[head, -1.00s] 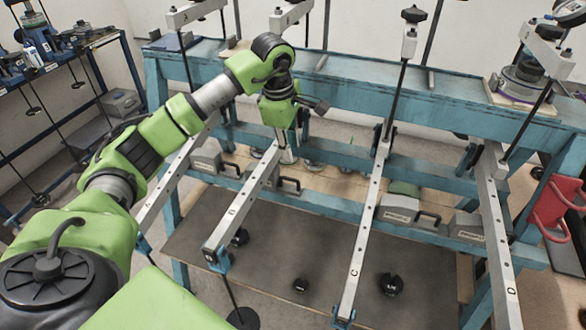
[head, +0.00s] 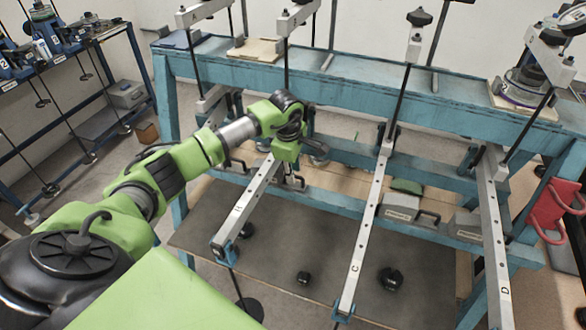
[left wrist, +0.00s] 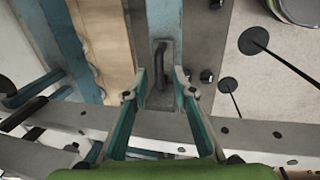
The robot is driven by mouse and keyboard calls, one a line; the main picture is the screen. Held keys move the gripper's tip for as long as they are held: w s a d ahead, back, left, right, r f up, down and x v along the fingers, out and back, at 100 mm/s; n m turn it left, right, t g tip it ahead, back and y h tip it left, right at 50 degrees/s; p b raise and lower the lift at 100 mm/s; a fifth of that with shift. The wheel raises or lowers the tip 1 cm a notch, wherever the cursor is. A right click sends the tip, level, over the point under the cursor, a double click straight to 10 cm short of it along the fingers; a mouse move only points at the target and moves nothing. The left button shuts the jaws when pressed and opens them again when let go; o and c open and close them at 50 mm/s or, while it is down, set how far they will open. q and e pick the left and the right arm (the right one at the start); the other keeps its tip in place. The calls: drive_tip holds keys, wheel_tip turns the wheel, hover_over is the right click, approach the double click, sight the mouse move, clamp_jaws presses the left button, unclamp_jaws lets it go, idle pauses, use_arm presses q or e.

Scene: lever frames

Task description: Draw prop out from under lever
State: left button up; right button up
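In the left wrist view a grey block-shaped prop (left wrist: 174,28) with a dark bar handle (left wrist: 160,68) lies ahead of my fingers. My left gripper (left wrist: 158,92) is open, one finger on each side of the handle's near end; I cannot tell whether they touch it. A grey lever bar with holes (left wrist: 262,134) crosses behind the fingers. In the head view my left forearm ends beside lever B (head: 245,210), at the frame's lower rail. My right gripper is out of view.
Black weights (head: 391,278) lie on the dark mat (head: 330,265). A red rack (head: 560,207) stands at right.

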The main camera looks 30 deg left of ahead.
use_arm(q)
drive_tip(key=shift+f, duration=0.1)
clamp_jaws()
drive_tip(key=d+b, duration=0.1)
drive_tip(key=d, duration=0.2)
drive_tip(key=w+d+b, duration=0.1)
drive_tip(key=d, duration=0.2)
drive_tip(key=w+d+b, duration=0.1)
drive_tip(key=d, duration=0.2)
drive_tip(key=shift+w+d+b, duration=0.2)
drive_tip(key=shift+d+b, duration=0.1)
drive_tip(key=shift+d, duration=0.35)
unclamp_jaws()
drive_tip(key=shift+d, duration=0.1)
